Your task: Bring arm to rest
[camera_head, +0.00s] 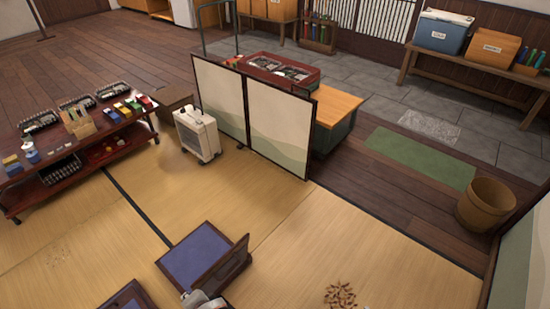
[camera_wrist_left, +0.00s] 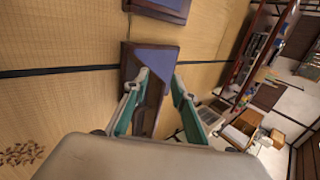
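My left gripper (camera_wrist_left: 159,80) shows in the left wrist view with its two teal-padded fingers spread apart. No object is clearly clamped between them. Beyond the fingertips is a low dark-wood seat with a blue top (camera_wrist_left: 155,60). Its brown upright panel shows between the fingers; I cannot tell whether they touch it. The same blue-topped seat (camera_head: 195,255) is at the bottom middle of the head view, with its panel on the right side. A pale grey part at the bottom edge there appears to be my left arm. My right gripper is in neither view.
A second blue-topped seat (camera_head: 130,297) is nearby at the bottom edge. A low red-brown table (camera_head: 72,160) with lunch things stands left. A folding screen (camera_head: 280,128) and white heater (camera_head: 197,134) stand behind. Small reddish pieces (camera_head: 340,295) lie on the tatami. Open tatami lies right of the seat.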

